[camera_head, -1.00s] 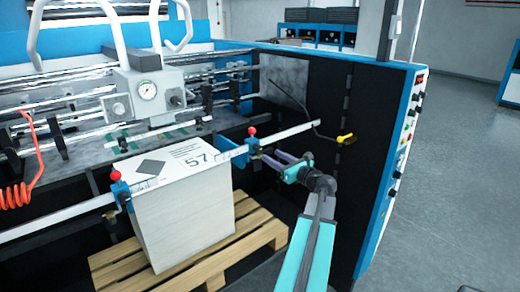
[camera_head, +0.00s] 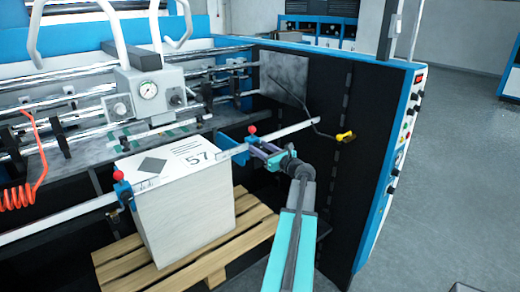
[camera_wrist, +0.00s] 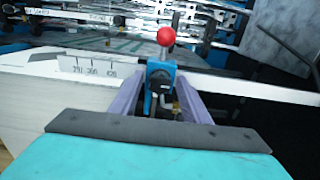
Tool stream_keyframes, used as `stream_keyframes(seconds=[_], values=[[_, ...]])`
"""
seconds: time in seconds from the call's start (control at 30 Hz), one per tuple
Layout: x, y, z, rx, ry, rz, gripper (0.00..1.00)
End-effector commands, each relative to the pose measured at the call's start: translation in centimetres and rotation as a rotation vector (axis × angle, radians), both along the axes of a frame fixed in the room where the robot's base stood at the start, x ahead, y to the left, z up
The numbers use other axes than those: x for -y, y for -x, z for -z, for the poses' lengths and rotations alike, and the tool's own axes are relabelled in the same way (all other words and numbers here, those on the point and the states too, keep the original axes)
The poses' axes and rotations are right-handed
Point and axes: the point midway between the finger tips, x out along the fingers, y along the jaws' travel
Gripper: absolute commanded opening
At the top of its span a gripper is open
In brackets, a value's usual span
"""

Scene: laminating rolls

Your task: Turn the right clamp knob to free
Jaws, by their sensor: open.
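The right clamp is a blue block (camera_wrist: 160,80) on the white rail (camera_wrist: 245,85), with an upright lever topped by a red ball (camera_wrist: 166,37). In the head view its red ball (camera_head: 252,129) stands just right of the paper stack's "57" corner. A dark knob (camera_wrist: 161,80) faces me on the clamp's front in the wrist view. My gripper (camera_wrist: 158,103) is open, its two purple fingers on either side of the clamp's front. In the head view my gripper (camera_head: 258,149) reaches the clamp from the lower right. I cannot tell whether the fingers touch the knob.
A second clamp with a red ball (camera_head: 118,176) sits at the stack's left corner. The paper stack (camera_head: 185,215) rests on a wooden pallet (camera_head: 235,240). A yellow-tipped lever (camera_head: 346,136) juts out at the right. Blue machine side (camera_head: 390,190) stands right of my arm.

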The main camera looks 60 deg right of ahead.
Motion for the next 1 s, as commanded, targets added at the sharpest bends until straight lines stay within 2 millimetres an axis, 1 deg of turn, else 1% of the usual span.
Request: stream_keyframes(seconds=[0.07, 0.2, 0.3, 0.4, 0.43, 0.47, 0.5, 0.77, 1.0], values=[[0.0, 0.0, 0.0, 0.0, 0.0, 0.0, 0.43], [0.0, 0.0, 0.0, 0.0, 0.0, 0.0, 0.19], [0.0, 0.0, 0.0, 0.0, 0.0, 0.0, 0.04], [0.0, 0.0, 0.0, 0.0, 0.0, -0.001, 0.04], [-1.5, 0.0, 0.0, 0.0, 0.0, -0.003, 0.04], [-0.8, -0.1, 0.0, 0.0, 0.0, -0.002, 0.02], [-0.5, -0.1, 0.0, 0.0, 0.0, -0.003, 0.02], [-0.3, -0.4, 0.1, -0.007, 0.022, -0.007, 0.02], [-0.3, -0.5, 0.2, -0.028, 0.092, -0.007, 0.02]])
